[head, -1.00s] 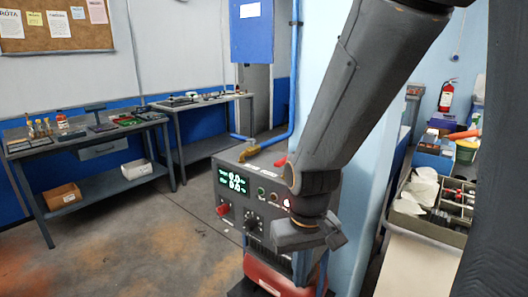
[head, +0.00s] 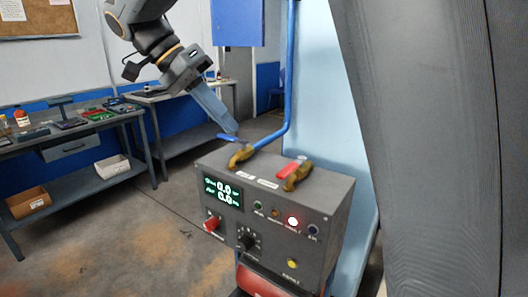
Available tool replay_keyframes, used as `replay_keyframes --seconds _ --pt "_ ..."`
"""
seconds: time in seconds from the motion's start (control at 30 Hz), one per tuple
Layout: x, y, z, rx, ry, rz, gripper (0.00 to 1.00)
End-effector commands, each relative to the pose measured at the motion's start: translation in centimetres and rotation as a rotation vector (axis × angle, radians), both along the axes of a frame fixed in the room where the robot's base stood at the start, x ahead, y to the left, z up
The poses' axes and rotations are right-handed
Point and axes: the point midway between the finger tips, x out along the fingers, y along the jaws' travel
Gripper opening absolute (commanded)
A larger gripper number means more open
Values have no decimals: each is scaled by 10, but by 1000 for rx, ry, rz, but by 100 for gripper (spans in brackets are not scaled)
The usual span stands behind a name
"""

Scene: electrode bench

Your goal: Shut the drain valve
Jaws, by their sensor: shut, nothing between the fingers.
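Two brass valves sit on top of a dark grey control box. The left valve (head: 240,156) has a blue lever (head: 228,137) and joins a blue pipe. The right valve (head: 299,176) has a red lever (head: 294,167). Small white labels lie beside the valves, too small to read, so I cannot tell which is the drain valve. My gripper (head: 233,129) comes down from the upper left, shut and empty. Its tips are at or just above the blue lever; I cannot tell whether they touch it.
The control box (head: 262,215) has a lit display (head: 224,191), knobs and buttons on its front, with a lit red lamp. The blue pipe (head: 291,75) rises behind it along a pale wall edge. Workbenches (head: 65,135) stand at the left. The floor between is clear.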

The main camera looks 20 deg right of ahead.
Motion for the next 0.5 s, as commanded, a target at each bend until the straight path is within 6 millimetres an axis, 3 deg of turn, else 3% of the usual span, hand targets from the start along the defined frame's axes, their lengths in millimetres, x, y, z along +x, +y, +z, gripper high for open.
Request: replay_keyframes --seconds 0.33,0.5 --pt "-1 0 2 -6 -5 -9 0" --pt "-3 -7 -7 -6 -2 -10 0"
